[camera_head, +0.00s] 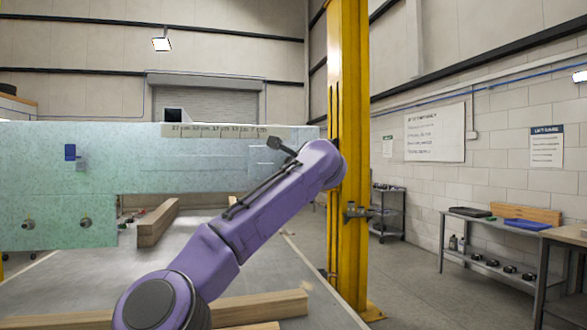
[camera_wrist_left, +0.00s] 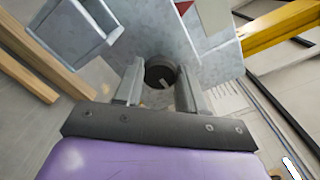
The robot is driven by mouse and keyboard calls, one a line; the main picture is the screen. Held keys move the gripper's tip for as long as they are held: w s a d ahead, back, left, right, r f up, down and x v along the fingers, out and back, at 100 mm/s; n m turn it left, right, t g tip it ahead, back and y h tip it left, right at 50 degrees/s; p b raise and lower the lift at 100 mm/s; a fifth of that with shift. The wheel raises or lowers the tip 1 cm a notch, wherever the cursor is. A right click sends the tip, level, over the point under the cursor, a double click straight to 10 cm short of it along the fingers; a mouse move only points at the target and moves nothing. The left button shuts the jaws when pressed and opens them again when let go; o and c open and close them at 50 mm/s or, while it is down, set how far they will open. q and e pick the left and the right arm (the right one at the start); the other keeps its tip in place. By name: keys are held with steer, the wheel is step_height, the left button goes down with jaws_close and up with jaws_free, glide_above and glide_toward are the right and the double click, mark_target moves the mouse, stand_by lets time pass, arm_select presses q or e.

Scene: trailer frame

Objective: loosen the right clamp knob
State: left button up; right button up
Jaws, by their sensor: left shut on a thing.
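In the left wrist view, a dark round knob (camera_wrist_left: 160,70) with a pale mark on its face sits against a grey metal part (camera_wrist_left: 205,65). My left gripper (camera_wrist_left: 158,88) has its two fingers on either side of this knob and is shut on it. In the head view, a purple arm of mine crosses the middle, and no gripper shows there. A pale green panel (camera_head: 60,165) stands at the left, with small round fittings (camera_head: 85,224) low on it. I cannot tell whether any of these is the clamp knob. My right gripper is not in view.
A yellow post (camera_head: 350,240) stands just right of my arm. Wooden beams (camera_head: 157,222) lie on the grey deck, and beams also show in the left wrist view (camera_wrist_left: 40,60). A workbench (camera_head: 480,222) stands at the right wall, with open floor before it.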

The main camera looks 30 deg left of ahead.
arm_select(q)
steer(key=n+b, duration=0.1)
steer(key=n, duration=0.4)
stand_by(0.6)
steer(key=o, duration=1.1)
steer(key=b+v, duration=0.6)
steer(key=v, duration=0.4)
steer(key=shift+s+d, duration=0.2)
